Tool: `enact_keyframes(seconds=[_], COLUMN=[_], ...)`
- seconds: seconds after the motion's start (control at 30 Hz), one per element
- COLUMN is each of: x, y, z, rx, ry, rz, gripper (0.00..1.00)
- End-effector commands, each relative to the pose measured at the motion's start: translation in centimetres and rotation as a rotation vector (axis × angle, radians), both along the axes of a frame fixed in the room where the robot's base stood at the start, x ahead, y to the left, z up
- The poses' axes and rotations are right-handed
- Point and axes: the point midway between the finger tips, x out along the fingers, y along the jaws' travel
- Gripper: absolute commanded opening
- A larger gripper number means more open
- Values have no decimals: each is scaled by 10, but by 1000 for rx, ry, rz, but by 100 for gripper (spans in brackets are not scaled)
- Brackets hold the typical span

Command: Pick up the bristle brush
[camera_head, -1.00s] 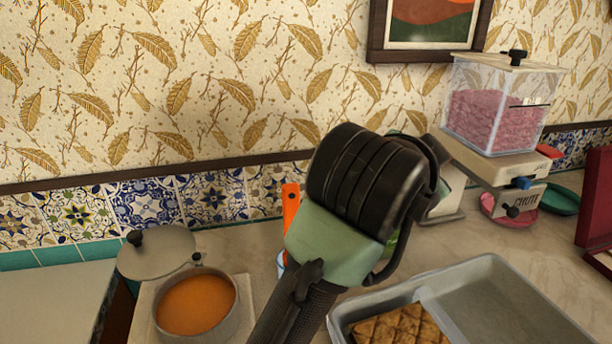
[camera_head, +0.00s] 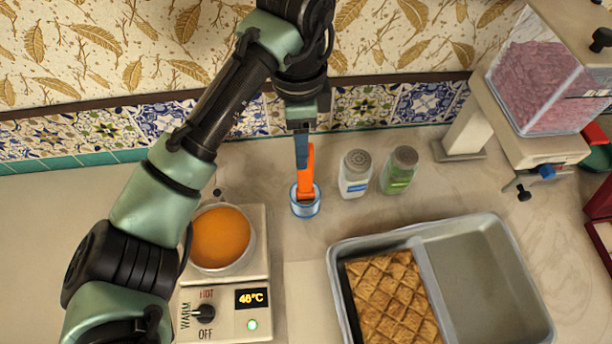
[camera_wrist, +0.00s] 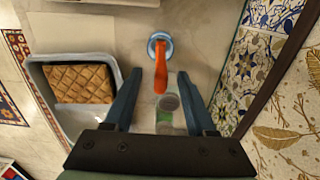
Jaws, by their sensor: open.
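The bristle brush shows as an orange handle (camera_head: 306,171) standing up in a small blue-rimmed cup (camera_head: 305,207) on the counter. Its bristles are hidden in the cup. In the wrist view the orange handle (camera_wrist: 161,68) also rises from the cup (camera_wrist: 153,40). My gripper (camera_head: 302,165) is above the cup, pointing down, with one dark blue finger in front of or beside the handle. In the wrist view my gripper (camera_wrist: 158,75) is open, and the handle's top lies between its spread fingertips. I see no contact with the handle; exact depth is unclear.
Two shakers, one white-and-blue (camera_head: 355,175) and one green (camera_head: 399,172), stand right of the cup. A metal tray (camera_head: 478,226) with baked pastry is in front right. A pot of orange liquid (camera_head: 221,237) sits on a warmer at left. The tiled wall is close behind.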

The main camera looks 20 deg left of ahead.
Motion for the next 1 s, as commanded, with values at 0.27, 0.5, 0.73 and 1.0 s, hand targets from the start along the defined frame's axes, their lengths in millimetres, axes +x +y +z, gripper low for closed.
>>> enact_keyframes(seconds=[0.27, 0.5, 0.73, 1.0], x=[1, 1, 2, 2], y=[-1, -3, -3, -3], z=[-32, -60, -82, -83], rx=[-1, 0, 0, 0], ry=[-3, 1, -2, -3], rz=[-1, 1, 0, 0], gripper=[56, 56, 56, 44])
